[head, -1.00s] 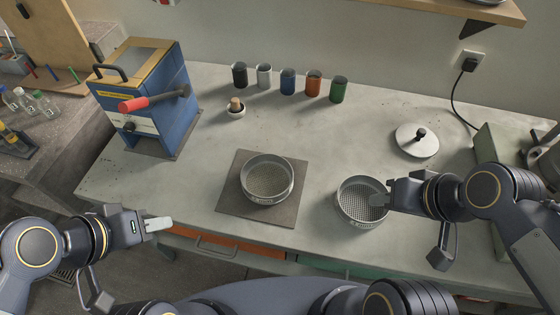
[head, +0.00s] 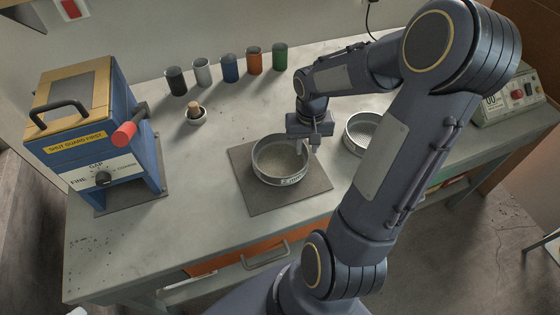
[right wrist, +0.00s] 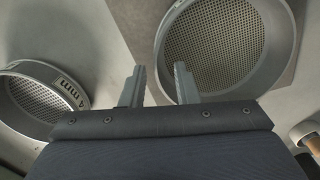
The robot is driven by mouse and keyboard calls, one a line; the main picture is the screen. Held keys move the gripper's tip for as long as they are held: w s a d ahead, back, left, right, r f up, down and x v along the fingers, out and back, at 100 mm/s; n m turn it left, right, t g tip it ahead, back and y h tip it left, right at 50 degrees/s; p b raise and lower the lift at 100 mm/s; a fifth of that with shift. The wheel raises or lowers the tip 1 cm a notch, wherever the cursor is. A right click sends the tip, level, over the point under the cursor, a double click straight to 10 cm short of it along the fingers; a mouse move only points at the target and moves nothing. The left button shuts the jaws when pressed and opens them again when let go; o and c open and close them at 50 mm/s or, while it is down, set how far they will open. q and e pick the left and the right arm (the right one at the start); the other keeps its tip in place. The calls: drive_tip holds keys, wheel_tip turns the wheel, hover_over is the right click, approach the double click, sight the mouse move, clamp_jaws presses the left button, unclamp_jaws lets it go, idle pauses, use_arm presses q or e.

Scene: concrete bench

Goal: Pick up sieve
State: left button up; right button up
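A round metal sieve (head: 280,162) sits on a dark square mat (head: 247,190) in the head view. A second sieve (head: 359,134) stands on the bench to its right, partly hidden by my right arm. My right gripper (head: 308,146) is at the right part of the matted sieve's rim. In the right wrist view its two fingers (right wrist: 158,76) are apart, with the wall of the matted sieve (right wrist: 225,45) by their tips. Contact cannot be told. The other sieve (right wrist: 38,98), marked 4 mm, lies left there. My left gripper is out of view.
A blue machine (head: 100,140) with a red handle stands on the left. A control box (head: 510,102) is at the right.

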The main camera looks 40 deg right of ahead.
wheel_tip(320, 180, down, 2)
drive_tip(key=shift+f, duration=0.15)
clamp_jaws()
idle(0.5)
